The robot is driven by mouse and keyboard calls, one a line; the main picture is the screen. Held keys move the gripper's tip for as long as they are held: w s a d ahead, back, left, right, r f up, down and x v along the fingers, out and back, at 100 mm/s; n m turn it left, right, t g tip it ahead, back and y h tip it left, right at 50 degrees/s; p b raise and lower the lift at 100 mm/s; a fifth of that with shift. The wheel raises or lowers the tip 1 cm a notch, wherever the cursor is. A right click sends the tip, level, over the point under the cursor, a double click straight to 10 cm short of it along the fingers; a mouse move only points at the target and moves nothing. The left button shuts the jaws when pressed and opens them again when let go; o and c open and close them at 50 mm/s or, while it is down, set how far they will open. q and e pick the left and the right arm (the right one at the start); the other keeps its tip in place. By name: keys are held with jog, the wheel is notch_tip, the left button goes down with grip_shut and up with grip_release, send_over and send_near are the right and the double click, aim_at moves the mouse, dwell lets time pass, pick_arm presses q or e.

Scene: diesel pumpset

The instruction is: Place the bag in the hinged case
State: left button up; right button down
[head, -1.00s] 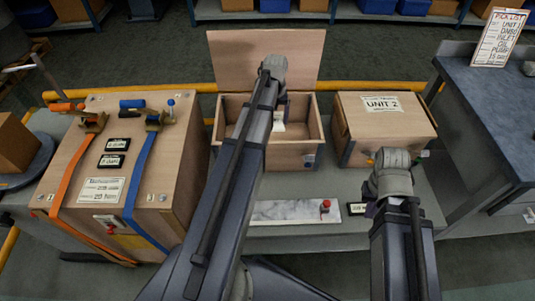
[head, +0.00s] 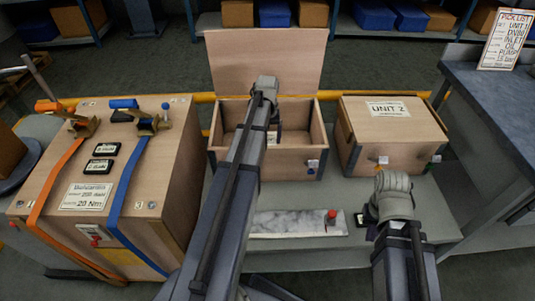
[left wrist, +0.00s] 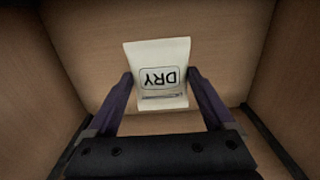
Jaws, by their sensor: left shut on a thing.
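The hinged case (head: 230,165) is a wooden box in the middle of the bench, with its lid (head: 268,60) standing open at the back. In the left wrist view, my left gripper (left wrist: 159,82) is shut on a small white bag (left wrist: 158,53) marked DRY. The bag is inside the case, between its wooden walls; whether it touches the floor I cannot tell. In the head view my left arm hides most of the gripper and bag. My right gripper (head: 372,229) is low over the bench front, its fingers mostly hidden by its own wrist.
A closed wooden box marked UNIT 2 (head: 392,130) stands right of the case. A large crate (head: 150,180) with orange and blue straps stands at left. A pale plate (head: 285,223) with a red knob (head: 332,216) lies in front. A workbench (head: 490,95) is at far right.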

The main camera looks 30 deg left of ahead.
aim_at(268, 140)
pick_arm(q)
jog(key=shift+f+b, duration=2)
jog(key=shift+f, duration=0.55)
jog(key=shift+f, duration=0.1)
jog(key=shift+f, duration=0.15)
jog(key=o, duration=1.3)
jog(key=shift+o, duration=0.2)
jog(key=shift+r, duration=0.2)
notch_tip(268, 140, up, 12)
jog(key=p, duration=1.2)
jog(key=shift+r, duration=0.1)
